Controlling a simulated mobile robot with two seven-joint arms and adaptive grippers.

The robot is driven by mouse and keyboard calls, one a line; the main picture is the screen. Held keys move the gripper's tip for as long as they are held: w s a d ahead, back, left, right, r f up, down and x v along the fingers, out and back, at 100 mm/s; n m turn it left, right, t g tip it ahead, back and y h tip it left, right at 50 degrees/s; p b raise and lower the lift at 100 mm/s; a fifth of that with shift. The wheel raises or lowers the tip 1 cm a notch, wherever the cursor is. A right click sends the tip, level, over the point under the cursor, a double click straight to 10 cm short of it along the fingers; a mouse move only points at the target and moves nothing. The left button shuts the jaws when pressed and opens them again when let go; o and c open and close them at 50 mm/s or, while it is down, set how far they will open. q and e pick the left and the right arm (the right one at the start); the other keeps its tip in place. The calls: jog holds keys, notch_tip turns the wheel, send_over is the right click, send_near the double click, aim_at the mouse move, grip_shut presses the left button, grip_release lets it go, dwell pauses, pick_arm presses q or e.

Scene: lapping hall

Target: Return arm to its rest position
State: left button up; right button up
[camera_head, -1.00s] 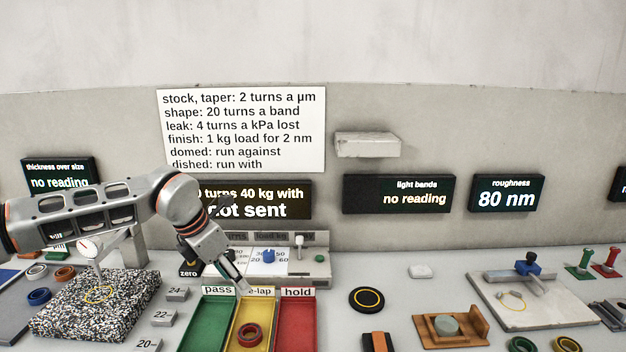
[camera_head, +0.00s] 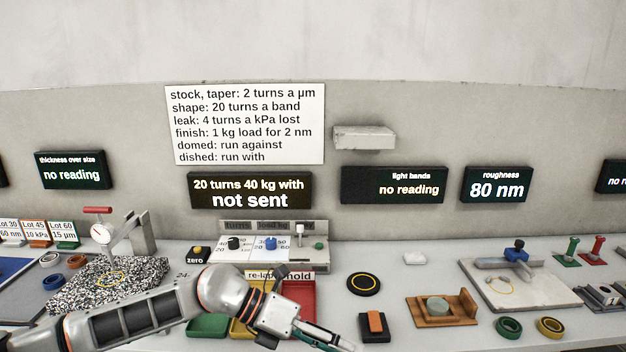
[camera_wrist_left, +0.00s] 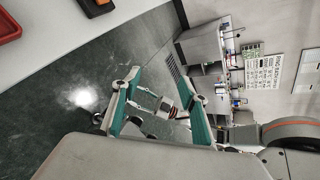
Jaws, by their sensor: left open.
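My left arm crosses the lower left of the head view, in front of the bench. My left gripper (camera_head: 322,340) is at the bottom edge of that view, near the front of the red tray (camera_head: 300,290). In the left wrist view my left gripper (camera_wrist_left: 165,95) has its two green-sided fingers apart, with nothing between them. Beyond the fingers are the floor and a distant bench. My arm hides most of the yellow re-lap tray (camera_head: 240,325) and part of the green tray (camera_head: 208,325). My right gripper is not in view.
A speckled block (camera_head: 105,283) with a dial gauge (camera_head: 102,233) stands left. An orange-topped black block (camera_head: 375,325), a black disc (camera_head: 364,283) and a wooden fixture (camera_head: 440,310) are right of the gripper. The display (camera_head: 250,191) reads "not sent". The bench between these items is clear.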

pick_arm(q)
jog(key=s+d+r+n+h, duration=0.3)
jog(key=s+d+n+h, duration=0.1)
jog(key=d+n+h, duration=0.1)
jog(key=w+a+f+n+t+y, duration=0.25)
jog(key=a+f+n+t, duration=0.45)
jog(key=n, duration=0.5)
jog(key=w+a+f+n+t+y, duration=0.25)
jog(key=a+n+t, duration=0.35)
jog(key=n+t, duration=0.45)
jog(key=s+a+f+n+g+y, duration=0.2)
jog(key=s+a+f+n+y, duration=0.2)
jog(key=f, duration=0.7)
jog(key=s+a+f+n+g+y, duration=0.3)
jog(key=s+a+f+n+y, duration=0.2)
jog(key=s+a+f+n, duration=0.3)
jog(key=s+a+f, duration=0.4)
jog(key=s+a, duration=0.1)
jog(key=shift+s+f+g, duration=0.15)
jog(key=shift+s+g, duration=0.05)
jog(key=shift+g, duration=0.15)
